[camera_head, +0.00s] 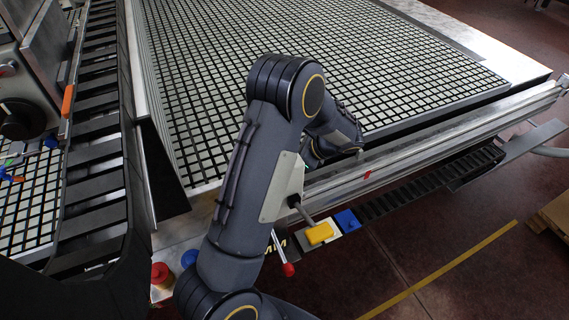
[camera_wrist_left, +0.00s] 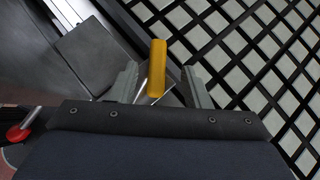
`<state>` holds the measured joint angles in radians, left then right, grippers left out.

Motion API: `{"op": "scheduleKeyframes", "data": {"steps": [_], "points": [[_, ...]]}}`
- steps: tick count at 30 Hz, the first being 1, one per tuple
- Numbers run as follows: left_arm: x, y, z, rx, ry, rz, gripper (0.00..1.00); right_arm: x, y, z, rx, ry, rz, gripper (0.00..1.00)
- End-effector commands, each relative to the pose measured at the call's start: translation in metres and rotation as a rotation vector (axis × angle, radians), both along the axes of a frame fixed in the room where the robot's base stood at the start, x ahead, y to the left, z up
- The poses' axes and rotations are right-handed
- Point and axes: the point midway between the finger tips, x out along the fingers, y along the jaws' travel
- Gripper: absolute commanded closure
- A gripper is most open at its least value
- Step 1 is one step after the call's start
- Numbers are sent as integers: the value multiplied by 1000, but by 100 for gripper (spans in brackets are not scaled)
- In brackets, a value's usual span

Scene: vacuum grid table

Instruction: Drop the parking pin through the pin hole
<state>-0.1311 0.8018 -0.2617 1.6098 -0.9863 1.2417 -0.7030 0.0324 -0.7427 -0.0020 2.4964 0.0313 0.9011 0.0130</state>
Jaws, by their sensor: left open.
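A yellow bar-shaped handle, which looks like the parking pin (camera_wrist_left: 157,68), shows in the left wrist view between the two fingers of my left gripper (camera_wrist_left: 160,72). The gripper is open, with a gap on each side of the handle. A thin metal rod shows below it. My arm hides most of the gripper there. I cannot make out the pin hole. My right gripper is in neither view.
The gridded vacuum table (camera_head: 330,65) fills the back, with a metal rail (camera_head: 440,135) along its near edge. A blue block (camera_head: 347,221) is beside the yellow handle. A red-knobbed lever (camera_head: 288,269) stands close by; a red button (camera_head: 160,273) is lower left.

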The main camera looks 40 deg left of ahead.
Motion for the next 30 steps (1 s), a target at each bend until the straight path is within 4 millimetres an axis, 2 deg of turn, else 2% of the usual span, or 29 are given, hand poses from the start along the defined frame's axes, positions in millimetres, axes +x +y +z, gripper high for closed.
{"op": "scheduleKeyframes", "data": {"steps": [3, 10, 30], "points": [[4, -17, 15, -2, -1, -2, 57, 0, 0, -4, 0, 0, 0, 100], [7, -35, 34, -1, 6, 3, 57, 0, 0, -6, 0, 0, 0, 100], [7, -37, 36, -2, 8, 4, 57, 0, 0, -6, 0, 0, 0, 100]]}}
